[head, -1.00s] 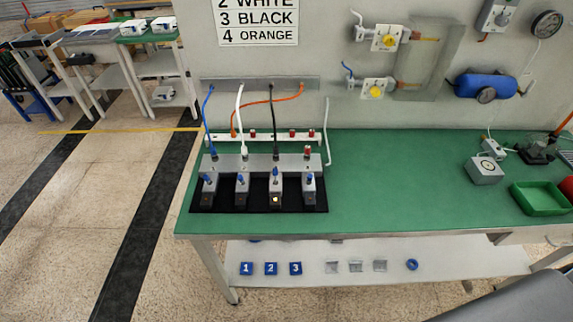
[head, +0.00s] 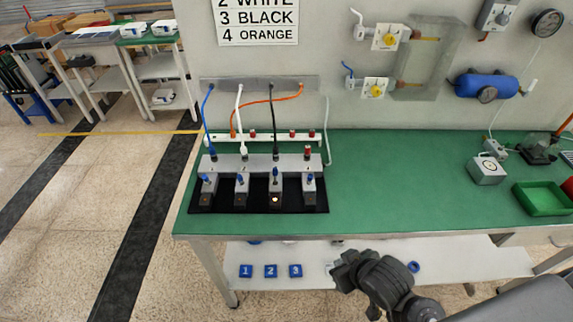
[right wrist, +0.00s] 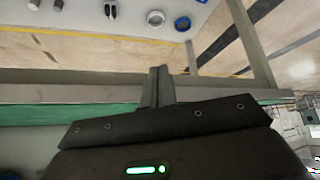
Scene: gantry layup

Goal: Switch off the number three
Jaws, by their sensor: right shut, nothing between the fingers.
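Four grey switch units with blue levers stand in a row on a black mat (head: 262,210) on the green bench. The third unit from the left (head: 275,190) has a lit lamp on its front; its blue lever (head: 275,173) stands higher than the others. The black cable (head: 272,120) runs down behind this unit. The sign (head: 257,20) reads 3 BLACK and 4 ORANGE. My right gripper (head: 338,270) is shut and empty, in front of the bench edge, right of and below the units. Its shut fingers show in the right wrist view (right wrist: 157,88). My left gripper is out of view.
The green bench top (head: 410,185) is clear right of the units. A grey box (head: 487,171) and a green tray (head: 541,198) stand at the right. A lower shelf (head: 450,262) holds blue numbered blocks (head: 270,271).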

